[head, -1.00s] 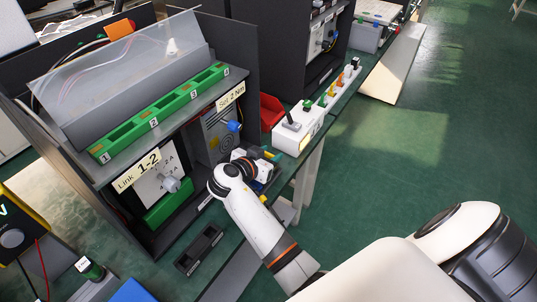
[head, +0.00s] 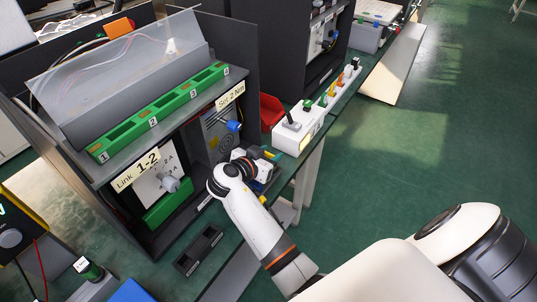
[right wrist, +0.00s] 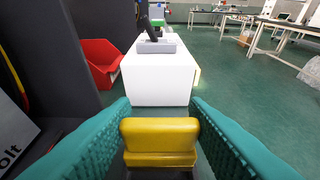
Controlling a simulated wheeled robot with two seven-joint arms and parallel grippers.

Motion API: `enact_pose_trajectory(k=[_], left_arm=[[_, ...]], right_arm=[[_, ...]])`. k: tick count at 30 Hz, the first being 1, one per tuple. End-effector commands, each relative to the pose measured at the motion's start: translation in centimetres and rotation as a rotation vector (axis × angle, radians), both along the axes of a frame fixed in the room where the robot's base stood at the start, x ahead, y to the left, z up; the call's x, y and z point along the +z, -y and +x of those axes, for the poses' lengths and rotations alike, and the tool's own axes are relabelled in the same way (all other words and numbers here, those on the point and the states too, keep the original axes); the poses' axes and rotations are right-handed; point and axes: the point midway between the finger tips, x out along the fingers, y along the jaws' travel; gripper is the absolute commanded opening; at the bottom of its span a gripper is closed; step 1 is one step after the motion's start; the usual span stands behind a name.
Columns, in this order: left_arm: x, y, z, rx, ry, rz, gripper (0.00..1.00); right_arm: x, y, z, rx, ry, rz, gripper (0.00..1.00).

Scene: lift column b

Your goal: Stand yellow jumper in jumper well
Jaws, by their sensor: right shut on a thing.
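The yellow jumper (right wrist: 160,142) is a small yellow block between the teal fingers of my right gripper (right wrist: 160,135) in the right wrist view. Both fingers press against its ends. In the head view my right gripper (head: 268,158) is low over the bench beside the panel, and my own wrist hides part of it. A black holder with two recesses (head: 199,250) lies on the bench at the lower left of my wrist. I cannot tell whether it is the jumper well. My left gripper is not in view.
A white box with a grey lever (right wrist: 160,75) stands straight ahead of the fingers. A red bin (right wrist: 101,63) is left of it. The dark cabinet with a green numbered strip (head: 155,120) stands left of my arm. Open floor lies to the right.

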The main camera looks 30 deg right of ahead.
Motion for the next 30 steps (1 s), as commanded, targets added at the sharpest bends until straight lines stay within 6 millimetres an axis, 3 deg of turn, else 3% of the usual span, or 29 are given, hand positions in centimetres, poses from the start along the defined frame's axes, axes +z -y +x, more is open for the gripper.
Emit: enact_pose_trajectory(k=[30], left_arm=[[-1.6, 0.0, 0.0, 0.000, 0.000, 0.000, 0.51]], right_arm=[[-1.7, 0.0, 0.0, -0.001, -0.001, 0.001, 0.19]])
